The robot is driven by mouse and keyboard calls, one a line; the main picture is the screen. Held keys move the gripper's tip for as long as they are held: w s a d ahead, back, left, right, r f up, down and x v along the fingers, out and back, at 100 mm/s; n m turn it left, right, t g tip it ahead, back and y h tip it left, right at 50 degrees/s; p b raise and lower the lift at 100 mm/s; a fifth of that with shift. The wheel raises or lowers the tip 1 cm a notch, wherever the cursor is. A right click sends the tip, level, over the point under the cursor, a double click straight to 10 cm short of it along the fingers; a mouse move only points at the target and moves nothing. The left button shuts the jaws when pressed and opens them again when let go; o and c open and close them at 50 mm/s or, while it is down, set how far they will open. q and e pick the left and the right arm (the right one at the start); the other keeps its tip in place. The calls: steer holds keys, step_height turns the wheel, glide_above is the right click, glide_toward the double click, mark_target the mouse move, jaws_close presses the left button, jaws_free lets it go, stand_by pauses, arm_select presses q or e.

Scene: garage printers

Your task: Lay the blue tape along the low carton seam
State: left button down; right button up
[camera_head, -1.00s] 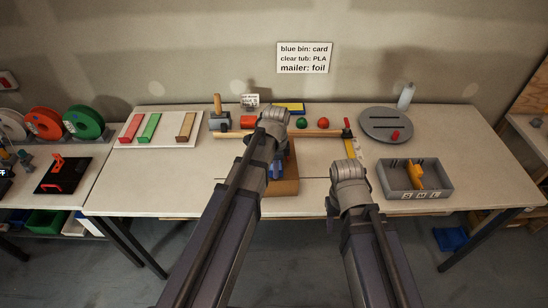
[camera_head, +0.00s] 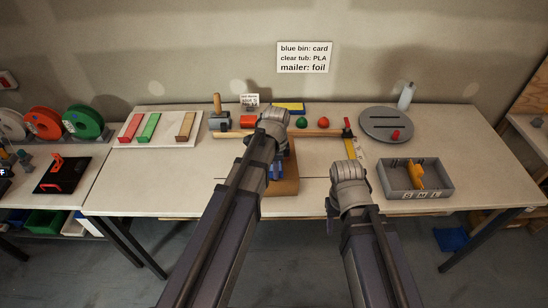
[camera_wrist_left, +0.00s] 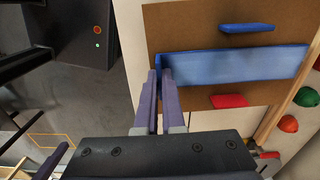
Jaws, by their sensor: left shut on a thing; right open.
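The low brown carton (camera_wrist_left: 190,28) fills the upper right of the left wrist view; in the head view it is partly hidden behind my left arm (camera_head: 286,187). A wide blue tape strip (camera_wrist_left: 235,64) runs across its top. My left gripper (camera_wrist_left: 160,74) is shut at the strip's left end, by the carton's edge. A small blue piece (camera_wrist_left: 247,28) and a red piece (camera_wrist_left: 229,101) lie on the carton on either side of the strip. Whether the strip is pressed flat is unclear. My right gripper (camera_head: 331,206) is open, right of the carton near the table's front; its fingers are mostly hidden.
A grey tray (camera_head: 440,188) with a yellow thing stands at the right, below a round grey plate (camera_head: 372,125). Green (camera_head: 301,122) and red (camera_head: 323,123) balls and a long wooden bar are behind the carton. A white board (camera_head: 180,142) with coloured bars lies left. Table front left is clear.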

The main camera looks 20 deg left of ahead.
arm_select(q)
steer(key=shift+f, duration=0.15)
steer(key=c, duration=1)
jaws_free()
steer(key=shift+o, duration=0.2)
steer(key=shift+r, duration=0.2)
step_height(320, 180, up, 8)
steer(key=p, duration=0.8)
steer(key=shift+f, duration=0.2)
steer(key=s+d+f+n+b, duration=0.3)
steer(key=s+d+n, duration=0.2)
steer(key=s, duration=0.2)
steer(key=s+d+f+n+y+b, duration=0.1)
steer(key=s+d+f+n+b, duration=0.2)
steer(key=s+d+n, duration=0.2)
steer(key=s, duration=0.3)
steer(key=shift+n, duration=0.3)
